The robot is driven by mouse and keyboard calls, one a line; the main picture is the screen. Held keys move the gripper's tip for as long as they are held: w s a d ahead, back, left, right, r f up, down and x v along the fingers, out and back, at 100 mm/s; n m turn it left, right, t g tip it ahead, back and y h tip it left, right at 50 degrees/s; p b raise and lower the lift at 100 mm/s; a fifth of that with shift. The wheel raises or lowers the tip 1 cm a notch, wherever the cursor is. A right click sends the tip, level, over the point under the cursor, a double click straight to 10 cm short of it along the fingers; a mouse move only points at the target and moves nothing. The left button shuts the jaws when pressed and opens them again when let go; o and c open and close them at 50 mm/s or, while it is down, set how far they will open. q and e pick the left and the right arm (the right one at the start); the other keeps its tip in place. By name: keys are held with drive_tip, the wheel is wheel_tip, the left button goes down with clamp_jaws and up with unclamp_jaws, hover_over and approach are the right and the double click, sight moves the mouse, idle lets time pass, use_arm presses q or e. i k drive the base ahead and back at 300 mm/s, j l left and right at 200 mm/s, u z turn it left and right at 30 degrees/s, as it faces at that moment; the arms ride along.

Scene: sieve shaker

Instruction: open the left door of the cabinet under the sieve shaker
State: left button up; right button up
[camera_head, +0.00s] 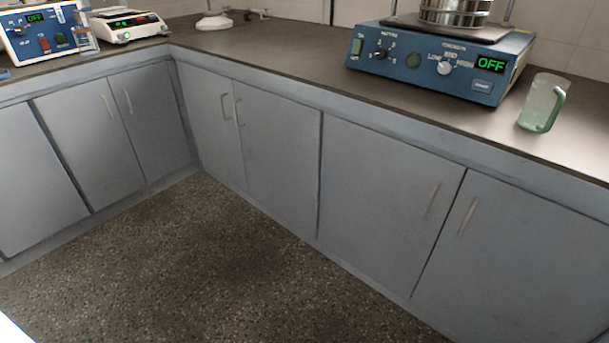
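The sieve shaker (440,62) is a blue box with knobs, a green OFF display and a metal sieve stack (455,12) on top. It stands on the dark counter at the upper right. Below it is a grey-blue cabinet with two doors. Its left door (380,195) is closed, with a slim upright handle (432,200) near its right edge. The right door (525,265) is also closed, with its handle (467,216) near its left edge. Neither of my grippers is in view.
A greenish clear jug (542,103) stands on the counter (290,55) right of the shaker. Other closed cabinet doors (275,150) run left and around the corner. Blue and white devices (40,32) stand at the upper left. The speckled floor (210,265) is clear.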

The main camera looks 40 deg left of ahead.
sight(386, 200)
drive_tip(key=u, duration=0.75)
